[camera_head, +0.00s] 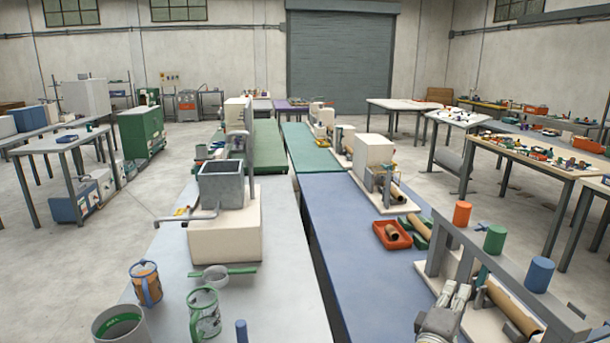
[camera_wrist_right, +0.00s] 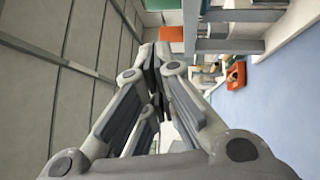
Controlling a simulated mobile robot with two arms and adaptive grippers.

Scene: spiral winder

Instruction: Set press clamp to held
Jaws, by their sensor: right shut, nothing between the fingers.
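The winder (camera_head: 470,232) stands at the front right of the blue table. It has a grey slanted beam topped by an orange cylinder (camera_head: 462,213), a green cylinder (camera_head: 495,238) and a blue cylinder (camera_head: 538,274). A brown tube (camera_head: 512,310) lies beneath the beam. I cannot tell which part is the press clamp. My right gripper (camera_head: 457,294) is shut and empty, in front of the beam on its left side. In the right wrist view its fingers (camera_wrist_right: 153,62) meet, with the orange cylinder (camera_wrist_right: 171,34) just beyond. My left gripper is not in view.
A red tray (camera_head: 391,235) with a brown roll sits behind the winder on the blue table (camera_head: 350,270). The table's left part is clear. Mugs (camera_head: 146,283), a strainer and a grey tank (camera_head: 221,184) stand on the pale table to the left.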

